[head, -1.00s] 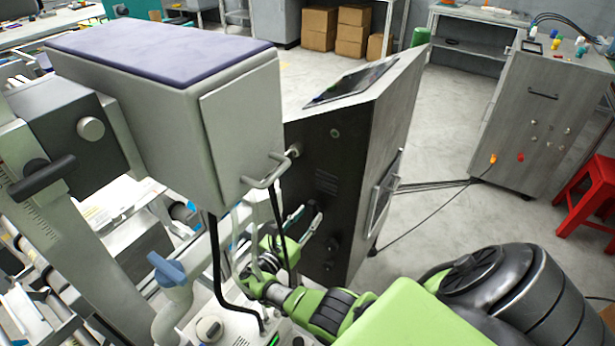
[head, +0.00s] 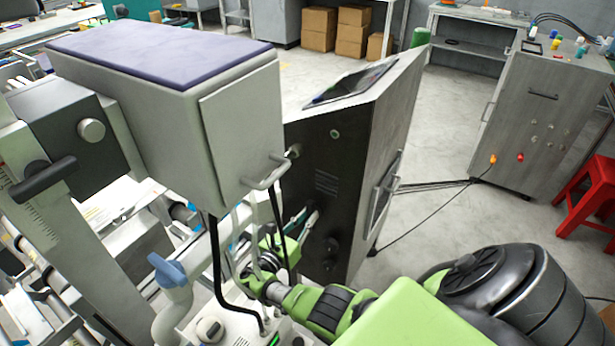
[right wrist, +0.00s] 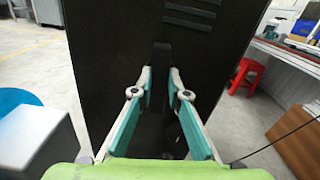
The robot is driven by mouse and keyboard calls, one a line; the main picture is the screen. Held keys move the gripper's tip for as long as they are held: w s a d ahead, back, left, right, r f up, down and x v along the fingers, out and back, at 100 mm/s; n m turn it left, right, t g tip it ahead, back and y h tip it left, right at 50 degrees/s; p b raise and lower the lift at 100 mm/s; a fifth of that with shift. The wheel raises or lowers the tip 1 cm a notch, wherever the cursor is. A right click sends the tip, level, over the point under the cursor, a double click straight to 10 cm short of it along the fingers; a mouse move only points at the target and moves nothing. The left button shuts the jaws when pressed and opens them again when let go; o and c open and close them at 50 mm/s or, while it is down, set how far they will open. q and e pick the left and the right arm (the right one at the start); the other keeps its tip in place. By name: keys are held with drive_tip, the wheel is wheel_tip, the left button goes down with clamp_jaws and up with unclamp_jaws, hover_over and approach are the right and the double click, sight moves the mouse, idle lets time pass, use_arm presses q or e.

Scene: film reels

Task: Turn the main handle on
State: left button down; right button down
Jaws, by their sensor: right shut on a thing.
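The main handle (right wrist: 161,60) is a black upright lever on the dark side panel of a cabinet (head: 338,165), seen in the right wrist view. My right gripper (right wrist: 161,80) has its two teal-lined fingertips on either side of the handle, shut on it. In the head view my right gripper (head: 307,216) reaches the lower part of the dark panel, and the handle is hard to make out between the fingertips. My left gripper is not in view.
A large grey box with a purple top (head: 165,55) hangs close to the left of my right gripper. Black cables run down beside the gripper.

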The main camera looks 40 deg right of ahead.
drive_tip(key=n, duration=0.3)
drive_tip(key=shift+w+a, duration=0.1)
drive_tip(key=shift+w, duration=0.1)
drive_tip(key=n, duration=0.5)
drive_tip(key=shift+w+f+p, duration=0.15)
drive_tip(key=shift+f+p, duration=0.05)
drive_tip(key=shift+p, duration=0.1)
drive_tip(key=shift+w+a+f+n+b, duration=0.1)
drive_tip(key=shift+f+n+b, duration=0.1)
drive_tip(key=shift+n, duration=1.95)
drive_tip(key=shift+w+f+n+b, duration=0.1)
drive_tip(key=shift+f+n+b, duration=0.1)
drive_tip(key=shift+n, duration=1.95)
drive_tip(key=shift+s, duration=0.1)
drive_tip(key=c, duration=2)
unclamp_jaws()
drive_tip(key=shift+o, duration=0.2)
